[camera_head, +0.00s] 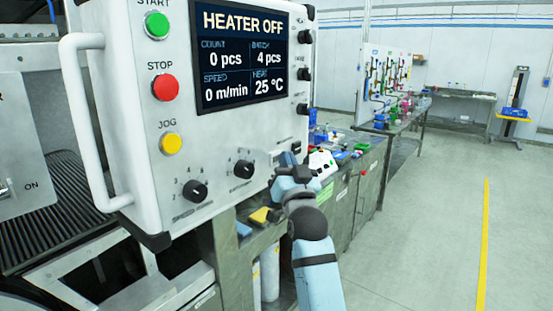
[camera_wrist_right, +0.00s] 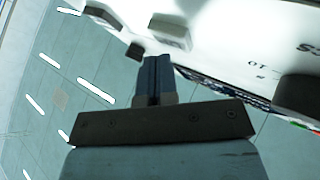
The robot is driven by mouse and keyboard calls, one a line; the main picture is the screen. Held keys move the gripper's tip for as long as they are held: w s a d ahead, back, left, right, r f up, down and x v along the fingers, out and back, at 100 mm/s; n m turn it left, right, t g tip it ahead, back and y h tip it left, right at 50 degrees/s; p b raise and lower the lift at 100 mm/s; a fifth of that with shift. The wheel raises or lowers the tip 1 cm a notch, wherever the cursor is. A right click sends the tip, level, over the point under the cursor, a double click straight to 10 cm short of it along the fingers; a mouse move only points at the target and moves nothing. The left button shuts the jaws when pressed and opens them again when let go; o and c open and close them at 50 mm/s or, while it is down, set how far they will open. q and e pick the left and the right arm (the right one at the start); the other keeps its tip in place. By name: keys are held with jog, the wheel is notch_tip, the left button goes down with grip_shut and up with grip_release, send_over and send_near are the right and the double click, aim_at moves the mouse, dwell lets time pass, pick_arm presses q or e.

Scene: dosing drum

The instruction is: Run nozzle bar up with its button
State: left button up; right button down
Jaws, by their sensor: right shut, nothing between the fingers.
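The white control panel (camera_head: 135,100) fills the left and middle of the head view. I cannot tell which of its controls is the nozzle bar button. My right gripper (camera_head: 287,160) is at the panel's lower right edge. In the right wrist view its fingers (camera_wrist_right: 154,65) are shut and empty. Beyond the fingertips there, a raised grey block (camera_wrist_right: 169,32) and a small dark knob or button (camera_wrist_right: 135,52) stand out near the panel's edge. I cannot tell whether the fingers touch anything. The nozzle bar cannot be made out. My left gripper is not in view.
Benches with items (camera_head: 365,150) stand behind my arm. The floor at right is clear.

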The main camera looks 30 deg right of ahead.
jog(key=shift+w+a, duration=0.2)
jog(key=shift+w, duration=0.2)
dwell(0.5)
dwell(0.3)
jog(key=shift+s+d+p, duration=0.3)
jog(key=shift+s+p, duration=0.1)
jog(key=shift+s, duration=0.35)
jog(key=s, duration=0.1)
jog(key=s+d, duration=0.1)
jog(key=s, duration=0.1)
jog(key=s+d+p, duration=0.1)
jog(key=shift+s+f, duration=0.15)
jog(key=shift+s, duration=0.15)
jog(key=shift+w+a, duration=0.1)
